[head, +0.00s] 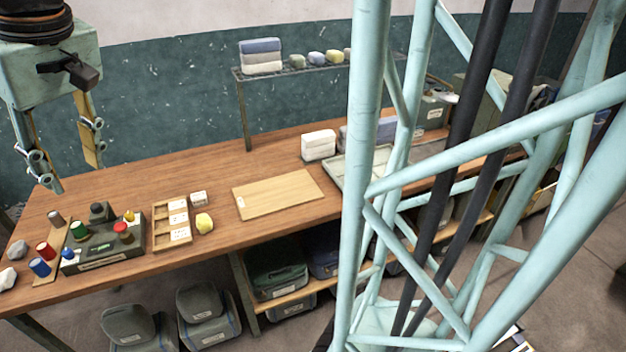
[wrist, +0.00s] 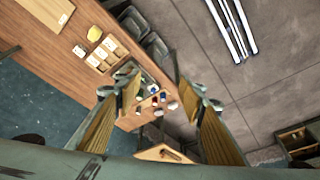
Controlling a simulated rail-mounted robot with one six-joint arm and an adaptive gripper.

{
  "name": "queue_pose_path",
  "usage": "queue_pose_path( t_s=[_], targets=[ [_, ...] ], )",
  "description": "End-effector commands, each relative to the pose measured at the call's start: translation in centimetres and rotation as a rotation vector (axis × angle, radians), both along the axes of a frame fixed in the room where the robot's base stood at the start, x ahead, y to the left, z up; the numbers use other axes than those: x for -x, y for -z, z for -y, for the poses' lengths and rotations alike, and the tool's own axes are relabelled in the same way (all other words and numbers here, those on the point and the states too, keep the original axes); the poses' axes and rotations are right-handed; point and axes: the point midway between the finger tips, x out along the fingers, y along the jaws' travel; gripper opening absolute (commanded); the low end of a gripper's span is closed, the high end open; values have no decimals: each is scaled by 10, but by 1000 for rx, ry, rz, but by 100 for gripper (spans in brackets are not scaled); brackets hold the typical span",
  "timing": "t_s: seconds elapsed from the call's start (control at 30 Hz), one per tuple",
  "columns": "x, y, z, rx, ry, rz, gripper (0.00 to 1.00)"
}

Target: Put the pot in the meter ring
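My gripper (head: 72,176) hangs at the upper left of the head view, above the bench, its two fingers spread and nothing between them. It is also open in the wrist view (wrist: 153,84). A dark box (head: 100,252) with green, black, red and yellow round tops stands on the bench below and to the right of it. I cannot tell which piece is the pot or which part is the meter ring.
A wooden tray (head: 157,241) with white labelled squares, a yellow lump (head: 204,222) and a small white block (head: 198,198) stand right of the box. A flat board (head: 278,194) lies farther right. Pale stones (head: 8,278) lie at the left edge. Bare wood lies behind the box.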

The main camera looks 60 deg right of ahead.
Motion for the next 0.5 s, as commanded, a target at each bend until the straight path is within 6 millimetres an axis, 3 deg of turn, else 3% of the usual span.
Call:
queue_pose_path(
  t_s=[0.03, 0.5],
  targets=[
    [15, -14, 4, 2, 11, 23, 37],
    [118, -24, 8, 10, 51, 14, 37]
  ],
)
